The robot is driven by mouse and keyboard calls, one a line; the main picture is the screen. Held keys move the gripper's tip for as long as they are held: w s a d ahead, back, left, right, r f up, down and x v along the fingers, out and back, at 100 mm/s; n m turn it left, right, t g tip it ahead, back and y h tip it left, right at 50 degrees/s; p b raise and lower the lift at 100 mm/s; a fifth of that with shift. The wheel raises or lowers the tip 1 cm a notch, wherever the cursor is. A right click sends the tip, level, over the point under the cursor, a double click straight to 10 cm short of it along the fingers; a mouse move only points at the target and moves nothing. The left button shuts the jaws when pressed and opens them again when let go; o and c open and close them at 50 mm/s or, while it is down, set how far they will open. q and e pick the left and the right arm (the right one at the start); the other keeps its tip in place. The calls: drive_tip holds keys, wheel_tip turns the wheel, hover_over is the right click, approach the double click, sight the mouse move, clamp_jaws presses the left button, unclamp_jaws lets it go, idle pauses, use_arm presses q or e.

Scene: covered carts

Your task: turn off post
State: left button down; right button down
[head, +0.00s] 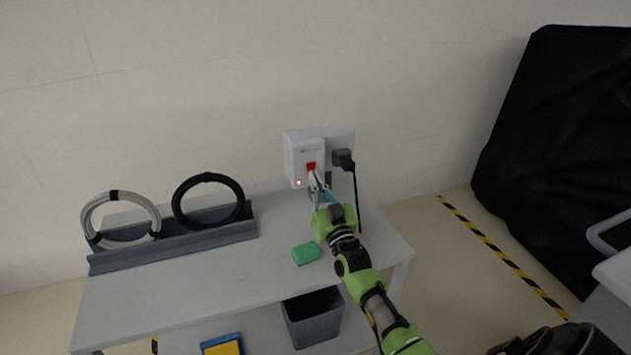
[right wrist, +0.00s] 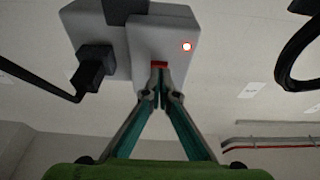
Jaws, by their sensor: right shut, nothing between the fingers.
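The post (head: 304,158) is a white-grey box standing at the back edge of the table. I cannot tell whether the tips touch the switch. My left gripper is not in view.
A black plug (head: 343,158) with a hanging cord sits beside the switch. A grey rack (head: 172,240) holds a grey coil and a black coil (head: 240,196). A green block (head: 306,253) lies on the table (head: 190,290). A dark bin (head: 313,318) stands below.

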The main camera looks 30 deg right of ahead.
drive_tip(key=r, duration=0.6)
drive_tip(key=w+r+b, duration=0.1)
drive_tip(key=r, duration=0.2)
drive_tip(key=shift+d, duration=0.1)
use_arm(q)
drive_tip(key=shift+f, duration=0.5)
use_arm(e)
drive_tip(key=shift+s, duration=0.1)
